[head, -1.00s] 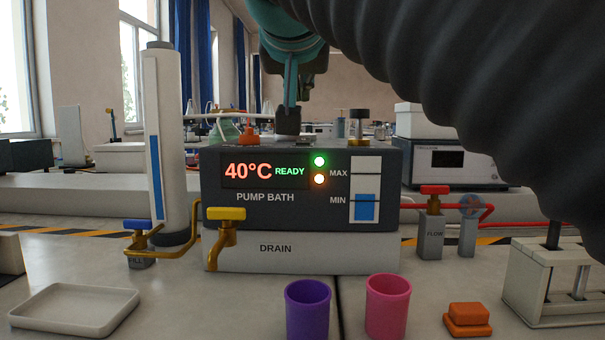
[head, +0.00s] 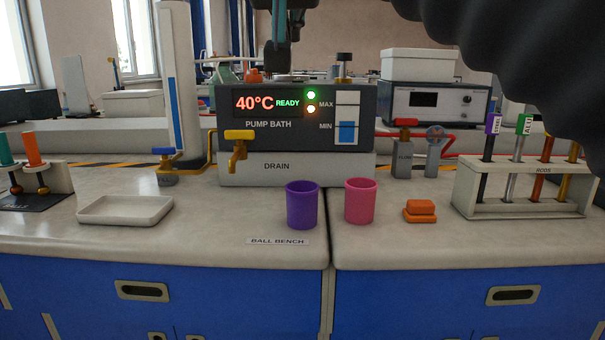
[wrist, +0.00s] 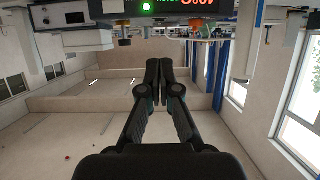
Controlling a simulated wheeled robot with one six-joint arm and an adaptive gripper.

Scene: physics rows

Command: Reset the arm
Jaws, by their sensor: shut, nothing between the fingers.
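My gripper (wrist: 160,68) shows in the wrist view with its two dark fingers together and nothing between them. In the head view my gripper (head: 283,60) hangs at the top, in line with the top of the pump bath; its upper part is cut off by the frame edge. The dark pump bath (head: 297,115) reads 40°C READY and has a green and an orange light. Its level window stands with blue near MIN. I cannot tell how far the gripper is from the bath.
On the bench stand a purple cup (head: 302,207), a pink cup (head: 361,202), an orange block (head: 420,211), a white tray (head: 125,210) and a rack of rods (head: 522,190). A yellow drain tap (head: 238,145) sticks out in front. The bench front is clear.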

